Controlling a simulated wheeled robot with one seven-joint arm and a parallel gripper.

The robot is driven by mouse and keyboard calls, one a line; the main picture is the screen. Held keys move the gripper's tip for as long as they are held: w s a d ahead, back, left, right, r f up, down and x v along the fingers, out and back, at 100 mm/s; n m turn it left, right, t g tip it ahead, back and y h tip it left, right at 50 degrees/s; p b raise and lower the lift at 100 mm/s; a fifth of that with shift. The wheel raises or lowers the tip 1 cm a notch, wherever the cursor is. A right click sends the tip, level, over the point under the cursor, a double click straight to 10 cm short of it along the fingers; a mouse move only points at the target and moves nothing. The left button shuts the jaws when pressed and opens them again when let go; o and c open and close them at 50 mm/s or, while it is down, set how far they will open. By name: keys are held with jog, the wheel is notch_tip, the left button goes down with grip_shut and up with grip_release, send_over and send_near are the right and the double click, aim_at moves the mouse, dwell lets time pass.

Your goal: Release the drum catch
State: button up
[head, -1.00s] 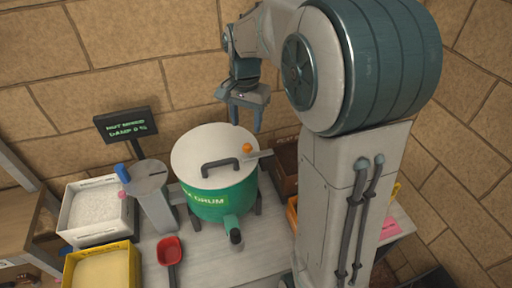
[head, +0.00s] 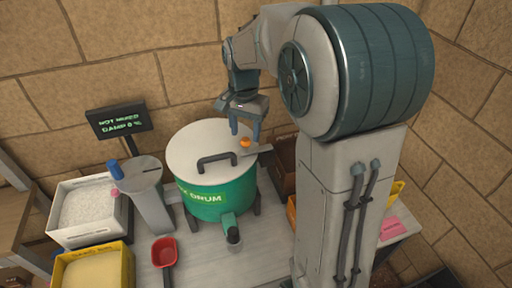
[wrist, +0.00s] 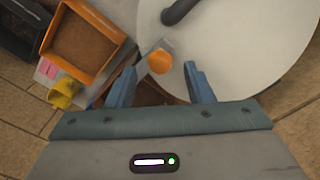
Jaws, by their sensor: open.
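The green drum (head: 205,203) stands on the table with its white lid (head: 193,150) on; a dark bar handle (head: 217,161) sits on the lid. The catch is a grey lever (head: 262,151) with an orange knob (head: 245,143) at the lid's right edge. In the wrist view the orange knob (wrist: 160,61) lies just beyond and between the fingertips, with the white lid (wrist: 235,40) to its right. My gripper (head: 245,133) is open above the knob; its two blue fingers (wrist: 165,80) lie on either side of it, and contact cannot be told.
A sign (head: 119,121) reads "NOT MIXED, DAMP 0 %". Left of the drum stand a grey post (head: 152,205), a white bin (head: 68,234) and a yellow bin (head: 125,275). A red scoop (head: 164,252) lies in front. An orange tray (wrist: 105,65) is right of the drum.

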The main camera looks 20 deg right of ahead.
aim_at(246, 138)
jog(key=shift+f+b, duration=1.3)
jog(key=shift+f, duration=0.65)
jog(key=c, duration=0.6)
jog(key=shift+o, duration=0.2)
